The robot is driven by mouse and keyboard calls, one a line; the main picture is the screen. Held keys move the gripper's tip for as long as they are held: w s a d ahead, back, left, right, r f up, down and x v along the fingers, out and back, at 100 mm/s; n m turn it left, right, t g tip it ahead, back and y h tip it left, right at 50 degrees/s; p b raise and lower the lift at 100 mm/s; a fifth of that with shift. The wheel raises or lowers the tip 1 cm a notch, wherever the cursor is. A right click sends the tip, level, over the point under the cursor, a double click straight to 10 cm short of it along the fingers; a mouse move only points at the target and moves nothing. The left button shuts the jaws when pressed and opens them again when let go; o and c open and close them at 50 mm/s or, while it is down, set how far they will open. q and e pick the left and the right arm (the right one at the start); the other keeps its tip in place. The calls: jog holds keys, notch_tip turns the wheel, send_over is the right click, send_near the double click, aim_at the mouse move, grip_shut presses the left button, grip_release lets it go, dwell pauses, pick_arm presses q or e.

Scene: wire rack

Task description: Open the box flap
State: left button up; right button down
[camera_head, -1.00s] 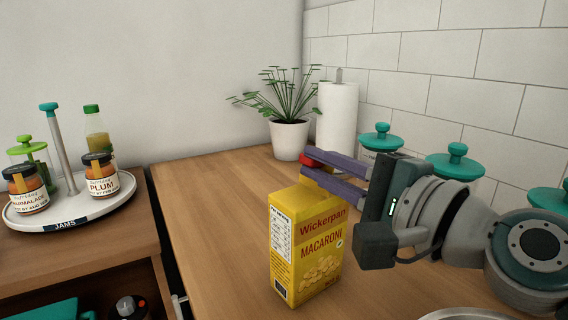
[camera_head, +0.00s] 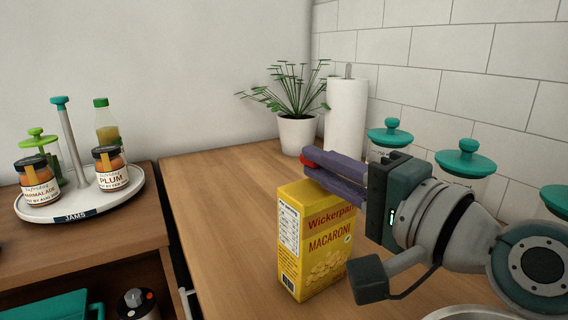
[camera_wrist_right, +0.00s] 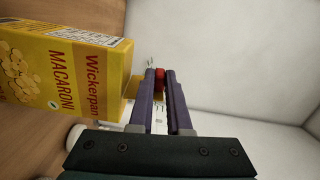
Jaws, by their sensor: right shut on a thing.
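The yellow macaroni box (camera_head: 317,245) stands upright on the wooden counter in the head view. It also shows at the left of the wrist view (camera_wrist_right: 62,70). My right gripper (camera_head: 312,163) reaches in from the right, its purple fingers level with the box top at its back edge. In the wrist view its fingertips (camera_wrist_right: 159,78) are shut around a small red piece (camera_wrist_right: 159,80). A yellow flap (camera_wrist_right: 132,87) extends from the box top to the fingers; the fingers partly hide where they meet. My left gripper is not in view.
A potted plant (camera_head: 297,132) and a paper towel roll (camera_head: 345,115) stand behind the box. Teal-lidded jars (camera_head: 463,160) line the tiled wall. A round tray (camera_head: 128,197) with jam jars is on the left counter. The counter left of the box is clear.

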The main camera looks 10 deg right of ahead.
jog(key=c, duration=0.8)
grip_release()
jog(key=shift+c, duration=0.2)
jog(key=v, duration=1)
jog(key=shift+b, duration=0.4)
